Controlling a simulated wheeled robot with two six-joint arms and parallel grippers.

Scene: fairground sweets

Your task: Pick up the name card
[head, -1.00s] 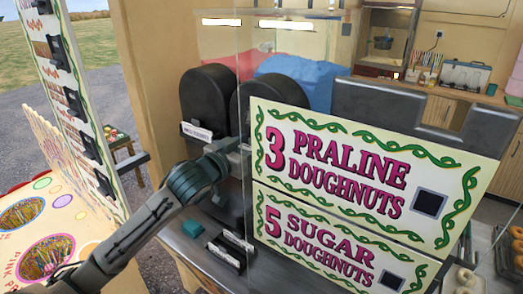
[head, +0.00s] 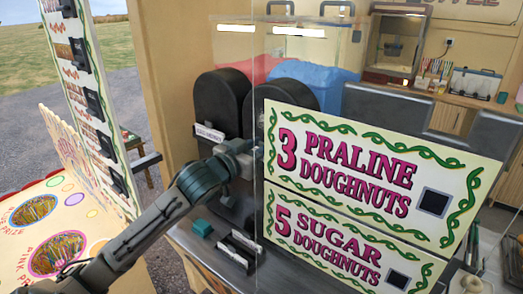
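A small white card with dark lettering (head: 209,132) is on the front of the left black rounded bin (head: 216,102). Two more narrow white cards in dark holders (head: 240,243) stand low on the grey counter; their lettering is too small to read. I cannot tell which of these is the name card. My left gripper (head: 243,147) reaches in from the lower left, just right of and slightly below the card on the bin, in front of the bins. Its fingers are small and partly lost against the dark bins, so its opening is unclear. My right gripper is out of view.
A large doughnut price sign (head: 365,180) blocks the counter's front right. A clear pane edge stands close to my gripper. A teal block (head: 202,228) lies on the counter (head: 196,247). A tall sign board (head: 92,100) stands at left. Pink and blue bags (head: 300,75) sit behind the bins.

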